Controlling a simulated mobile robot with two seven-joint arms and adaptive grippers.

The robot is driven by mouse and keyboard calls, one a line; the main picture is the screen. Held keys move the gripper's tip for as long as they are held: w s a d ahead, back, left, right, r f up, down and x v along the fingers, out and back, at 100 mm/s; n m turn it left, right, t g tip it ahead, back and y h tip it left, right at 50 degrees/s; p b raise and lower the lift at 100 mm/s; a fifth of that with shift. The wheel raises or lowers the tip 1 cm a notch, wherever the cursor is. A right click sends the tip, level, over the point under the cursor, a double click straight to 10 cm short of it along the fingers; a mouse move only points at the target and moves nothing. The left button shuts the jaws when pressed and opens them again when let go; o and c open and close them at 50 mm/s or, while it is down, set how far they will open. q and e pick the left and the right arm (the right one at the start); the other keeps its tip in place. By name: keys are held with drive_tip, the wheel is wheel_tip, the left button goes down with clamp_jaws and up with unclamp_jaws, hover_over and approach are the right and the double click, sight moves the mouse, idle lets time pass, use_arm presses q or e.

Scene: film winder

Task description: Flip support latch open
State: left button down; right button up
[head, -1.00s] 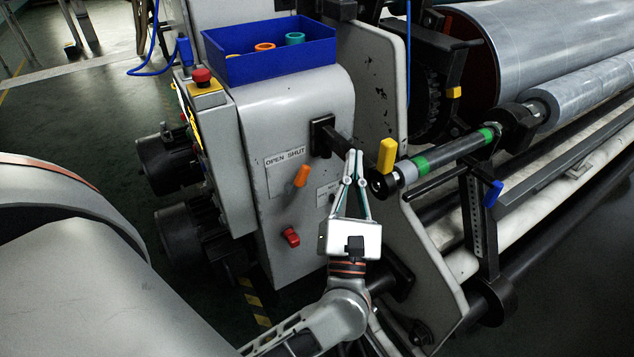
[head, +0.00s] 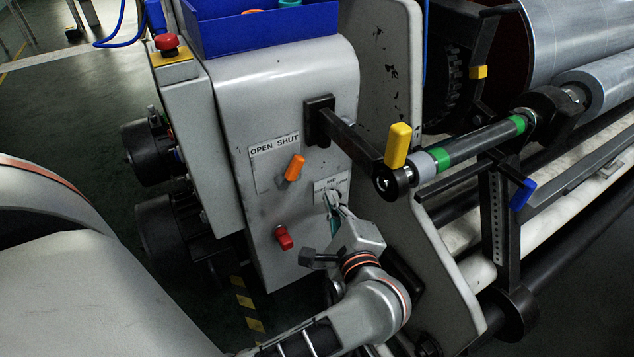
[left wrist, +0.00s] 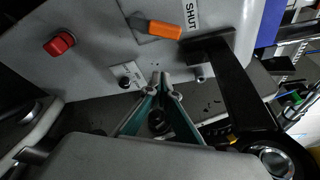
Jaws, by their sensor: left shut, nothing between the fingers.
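A yellow latch handle (head: 398,145) stands upright at the end of a black support arm (head: 350,138), beside the end of a green-banded shaft (head: 470,148). An orange lever (head: 294,167) sits tilted under the OPEN SHUT label (head: 274,145) on the grey housing. My left gripper (head: 333,200) is shut and empty, below and left of the yellow handle, in front of a small lower label. In the left wrist view its fingertips (left wrist: 163,78) meet near that label, apart from the orange lever (left wrist: 163,29) and the black arm (left wrist: 238,90). My right gripper is not in view.
A red knob (head: 283,238) sits low on the housing, left of my left gripper. A blue bin (head: 260,35) stands on top. A red stop button (head: 166,42) is at the left. A large film roll (head: 580,35) and a blue handle (head: 522,194) are at the right.

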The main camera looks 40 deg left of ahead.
sight(291, 174)
use_arm(q)
drive_tip(key=w+a, duration=0.2)
drive_tip(key=a, duration=0.6)
drive_tip(key=shift+w+a+r, duration=0.2)
drive_tip(key=shift+w+a, duration=0.15)
drive_tip(key=shift+w, duration=0.05)
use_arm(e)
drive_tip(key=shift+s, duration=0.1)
